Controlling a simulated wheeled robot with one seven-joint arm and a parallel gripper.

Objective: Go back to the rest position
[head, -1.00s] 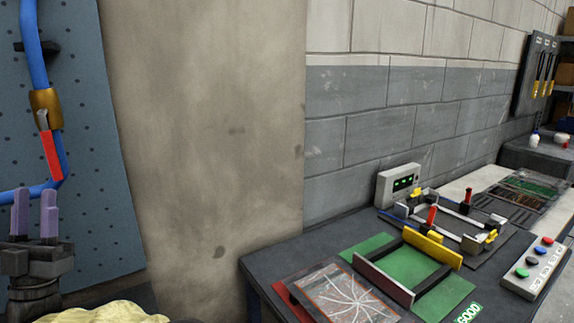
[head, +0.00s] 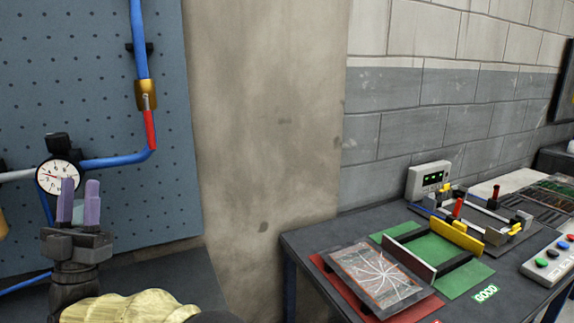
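My gripper (head: 79,203) is at the lower left of the head view, pointing up. Its two purple fingers stand a small gap apart, with nothing visible between them. It appears in front of the blue pegboard panel, just below a round pressure gauge (head: 58,176) that it partly overlaps in the picture. My yellowish arm link shows below it at the bottom edge.
A blue pipe (head: 139,45) with a brass valve (head: 147,95) and red lever (head: 150,130) runs down the pegboard (head: 90,110). A dark workbench (head: 320,240) at right carries a cracked panel (head: 377,277), a green mat (head: 465,280), a fixture and a button box (head: 553,262).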

